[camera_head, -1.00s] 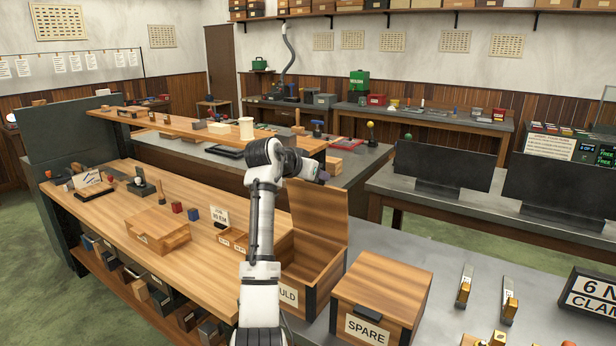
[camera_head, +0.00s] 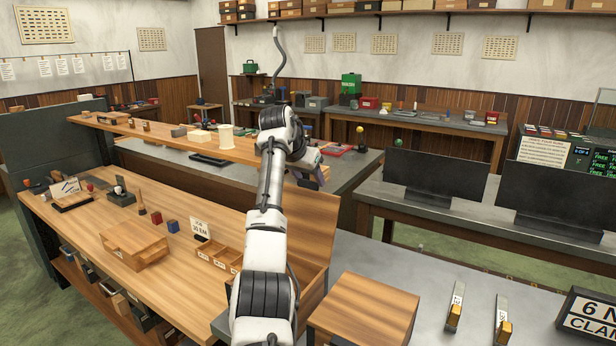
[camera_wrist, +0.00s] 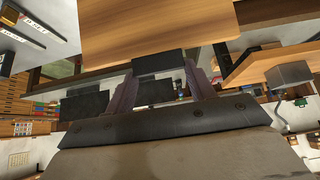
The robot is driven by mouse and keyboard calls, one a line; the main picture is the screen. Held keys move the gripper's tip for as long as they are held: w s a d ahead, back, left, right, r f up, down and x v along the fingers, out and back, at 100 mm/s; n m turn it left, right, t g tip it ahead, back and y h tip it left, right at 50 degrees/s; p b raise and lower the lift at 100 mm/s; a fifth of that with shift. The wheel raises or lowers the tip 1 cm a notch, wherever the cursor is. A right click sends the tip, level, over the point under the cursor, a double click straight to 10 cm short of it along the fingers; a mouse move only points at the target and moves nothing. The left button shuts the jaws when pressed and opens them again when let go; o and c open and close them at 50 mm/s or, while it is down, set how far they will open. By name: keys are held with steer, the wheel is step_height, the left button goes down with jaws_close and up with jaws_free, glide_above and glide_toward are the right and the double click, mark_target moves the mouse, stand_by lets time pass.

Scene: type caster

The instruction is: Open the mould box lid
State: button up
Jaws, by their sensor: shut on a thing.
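The mould box (camera_head: 314,292) is a wooden box at the lower middle of the head view, partly hidden by my arm. Its lid (camera_head: 312,222) stands raised, roughly upright above the back of the box. My gripper (camera_head: 322,174) is at the lid's top edge. In the wrist view, the wooden lid (camera_wrist: 160,28) fills the top middle, with a dark handle (camera_wrist: 158,63) on its edge. My gripper's two purple-grey fingers (camera_wrist: 160,88) stand either side of that handle and are shut on it. The box's front label is not visible now.
The spare box (camera_head: 366,308), lid closed, stands right of the mould box. A small compartment tray (camera_head: 222,259) and a wooden box (camera_head: 135,244) sit on the bench to the left. Dark monitors (camera_head: 435,178) stand behind on the right. Grey worktop between them is mostly clear.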

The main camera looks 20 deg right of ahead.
steer(key=shift+r, duration=0.4)
steer(key=o, duration=1.4)
steer(key=shift+a, duration=0.15)
steer(key=shift+f, duration=0.15)
steer(key=b+v, duration=0.3)
steer(key=v, duration=1)
steer(key=shift+s+a+r+b, duration=0.15)
steer(key=shift+s+r+b, duration=0.05)
steer(key=shift+r+b, duration=0.1)
steer(key=shift+f, duration=0.1)
